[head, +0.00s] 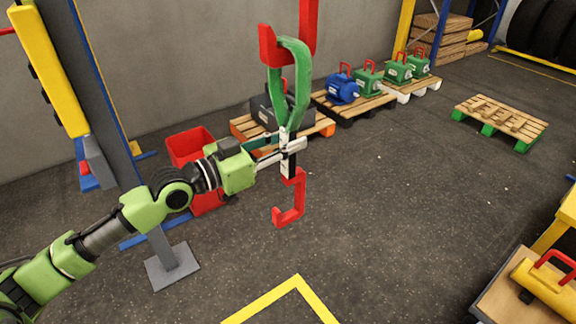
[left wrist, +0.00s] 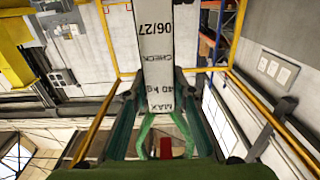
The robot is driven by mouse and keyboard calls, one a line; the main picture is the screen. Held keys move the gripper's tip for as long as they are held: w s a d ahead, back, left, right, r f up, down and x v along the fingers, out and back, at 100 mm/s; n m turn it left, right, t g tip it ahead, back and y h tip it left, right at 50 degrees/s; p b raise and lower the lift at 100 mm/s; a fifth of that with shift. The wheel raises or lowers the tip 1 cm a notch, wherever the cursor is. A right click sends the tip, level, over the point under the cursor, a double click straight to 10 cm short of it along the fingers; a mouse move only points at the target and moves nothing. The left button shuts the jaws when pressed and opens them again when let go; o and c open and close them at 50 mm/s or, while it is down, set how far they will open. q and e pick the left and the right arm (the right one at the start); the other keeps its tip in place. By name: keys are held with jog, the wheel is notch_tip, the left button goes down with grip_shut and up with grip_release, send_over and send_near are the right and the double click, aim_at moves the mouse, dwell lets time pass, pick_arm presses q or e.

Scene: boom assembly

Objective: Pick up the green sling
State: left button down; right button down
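The green sling (head: 301,75) hangs as a loop over a red hook (head: 268,46) in the upper middle of the head view. Its white label strip shows in the left wrist view (left wrist: 154,50), with printing including "06/27", "CHECK" and "MAX". Its green straps (left wrist: 146,132) also show there, beside a bit of red. My left gripper (head: 289,143) is at the sling's lower end, with one finger on each side of the strip. The fingertips look close to its edges; I cannot tell whether they press on it. My right gripper is not in view.
A second red hook (head: 290,212) is just below my left gripper. The middle floor is clear.

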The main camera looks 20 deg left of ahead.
pick_arm(q)
jog(key=shift+w+r, duration=0.1)
jog(key=shift+r, duration=0.1)
jog(key=shift+r, duration=0.1)
